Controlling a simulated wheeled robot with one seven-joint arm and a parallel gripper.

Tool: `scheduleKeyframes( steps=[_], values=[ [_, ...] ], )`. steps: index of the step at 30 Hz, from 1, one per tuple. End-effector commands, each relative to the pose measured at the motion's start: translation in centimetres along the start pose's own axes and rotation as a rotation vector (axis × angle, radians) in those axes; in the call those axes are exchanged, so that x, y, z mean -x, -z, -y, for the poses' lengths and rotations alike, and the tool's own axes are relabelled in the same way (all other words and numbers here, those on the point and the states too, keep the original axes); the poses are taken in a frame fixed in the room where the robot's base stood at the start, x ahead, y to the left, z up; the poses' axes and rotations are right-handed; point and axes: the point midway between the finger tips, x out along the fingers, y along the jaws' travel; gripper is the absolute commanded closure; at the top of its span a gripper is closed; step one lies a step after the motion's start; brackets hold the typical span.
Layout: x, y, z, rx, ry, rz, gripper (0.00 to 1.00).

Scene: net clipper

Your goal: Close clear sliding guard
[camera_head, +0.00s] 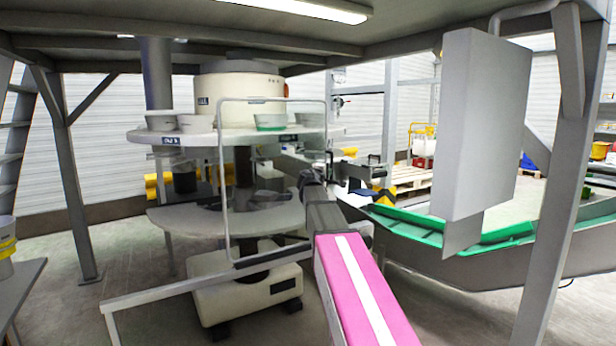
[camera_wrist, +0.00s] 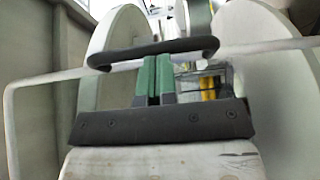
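In the head view the clear guard (camera_head: 222,180) stands upright in front of the round machine (camera_head: 240,92). Its pale rounded frame shows as an outline, with the machine visible through it. My gripper (camera_head: 311,177) is near the right side of this frame, small and dark. In the wrist view the pale frame (camera_wrist: 42,78) crosses behind a dark curved bar (camera_wrist: 192,46). My gripper (camera_wrist: 156,62) shows there with two green fingers close together, pointing at the bar. The fingertips meet the bar in the picture; I cannot tell whether they touch it. No object shows between the fingers.
A grey rail (camera_head: 160,291) runs low at the front left. A green-edged conveyor (camera_head: 425,221) lies to the right, beneath a hanging grey box (camera_head: 480,125). Steel posts (camera_head: 560,180) stand at the sides. Open floor (camera_head: 110,258) shows at the left.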

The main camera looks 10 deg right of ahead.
Motion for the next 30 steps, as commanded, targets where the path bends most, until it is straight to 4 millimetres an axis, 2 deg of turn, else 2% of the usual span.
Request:
scheduleKeyframes(
  steps=[1, 3, 9, 24, 30],
  values=[
    [-1.2, -0.5, 0.0, -0.001, 0.000, 0.000, 1.00],
    [-2.3, -1.2, 0.0, -0.001, -0.001, -0.001, 1.00],
    [-4.1, -2.5, 0.0, -0.001, 0.000, -0.003, 1.00],
    [-4.9, -3.2, -0.1, 0.002, 0.000, 0.007, 1.00],
    [-4.6, -3.1, -0.1, 0.003, -0.001, 0.009, 1.00]
  ],
)
